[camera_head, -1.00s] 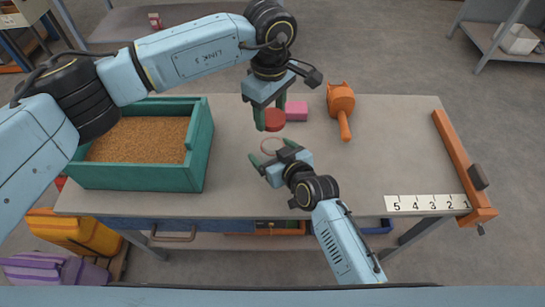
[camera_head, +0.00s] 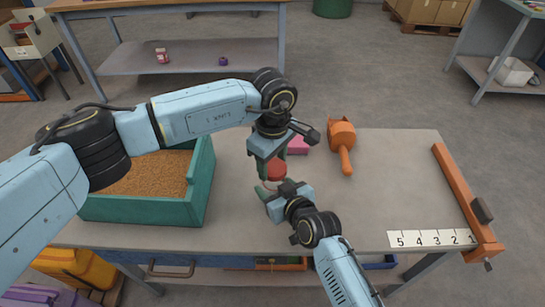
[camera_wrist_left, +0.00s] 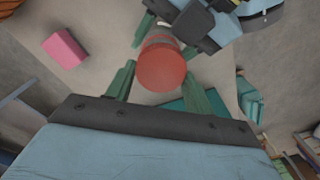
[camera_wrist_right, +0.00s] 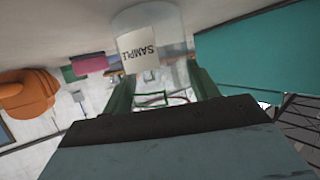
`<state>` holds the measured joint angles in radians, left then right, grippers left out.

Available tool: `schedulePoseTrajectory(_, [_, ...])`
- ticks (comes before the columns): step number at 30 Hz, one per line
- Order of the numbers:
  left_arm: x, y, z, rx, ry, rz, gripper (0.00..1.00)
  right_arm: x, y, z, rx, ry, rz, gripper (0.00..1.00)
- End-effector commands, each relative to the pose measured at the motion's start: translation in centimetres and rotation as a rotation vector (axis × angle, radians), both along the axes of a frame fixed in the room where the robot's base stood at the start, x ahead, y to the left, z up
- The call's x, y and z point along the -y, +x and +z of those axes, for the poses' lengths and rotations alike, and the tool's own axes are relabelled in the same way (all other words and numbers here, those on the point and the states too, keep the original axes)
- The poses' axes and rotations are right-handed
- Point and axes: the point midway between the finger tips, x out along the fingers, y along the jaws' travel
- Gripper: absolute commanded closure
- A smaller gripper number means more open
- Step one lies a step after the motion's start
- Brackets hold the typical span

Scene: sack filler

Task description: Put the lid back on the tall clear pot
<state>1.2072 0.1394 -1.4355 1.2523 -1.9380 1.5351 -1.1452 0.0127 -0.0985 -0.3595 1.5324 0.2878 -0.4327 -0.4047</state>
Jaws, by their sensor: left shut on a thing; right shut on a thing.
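The red lid (camera_head: 277,171) is held between the green fingers of my left gripper (camera_head: 271,169). The lid (camera_wrist_left: 165,66) shows as a red disc in the left wrist view. The tall clear pot (camera_wrist_right: 178,28) has a white SAMPLE label and is between the fingers of my right gripper (camera_wrist_right: 165,92), which is shut on it. In the head view my right gripper (camera_head: 270,190) is close in front of the lid, and only a thin reddish ring of the pot shows there. I cannot tell whether lid and pot touch.
A green bin of grain (camera_head: 203,180) stands left of the grippers. A pink block (camera_head: 298,146) and an orange scoop-like tool (camera_head: 342,145) lie behind and to the right. An orange bar (camera_head: 456,190) and number strip (camera_head: 432,238) lie at the right. The table between is clear.

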Motion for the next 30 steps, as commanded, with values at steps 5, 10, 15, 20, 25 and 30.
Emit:
schedulePoseTrajectory(5, [0.0, 0.0, -0.1, 0.001, -0.001, 0.0, 0.72, 0.0, 0.0, 0.0, -0.001, -0.001, 0.0, 0.82])
schedulePoseTrajectory(10, [0.0, 0.0, -0.1, 0.001, -0.001, 0.0, 0.72, 0.0, 0.0, 0.0, -0.001, -0.001, 0.0, 0.82])
schedulePoseTrajectory(15, [0.0, 0.0, -0.1, 0.0, 0.0, 0.0, 0.72, 0.0, 0.0, 0.0, -0.001, -0.001, 0.0, 0.82])
schedulePoseTrajectory(20, [0.0, 0.0, -0.7, -0.001, 0.001, 0.001, 0.72, 0.0, 0.0, 0.0, -0.001, -0.001, 0.0, 0.82])
schedulePoseTrajectory(25, [0.0, 0.0, -1.7, -0.001, 0.001, 0.0, 0.72, 0.0, 0.0, 0.0, -0.001, -0.001, 0.0, 0.82])
schedulePoseTrajectory(30, [0.0, 0.0, -1.9, 0.0, 0.0, 0.0, 0.72, 0.0, 0.0, 0.0, -0.001, -0.001, 0.0, 0.82])
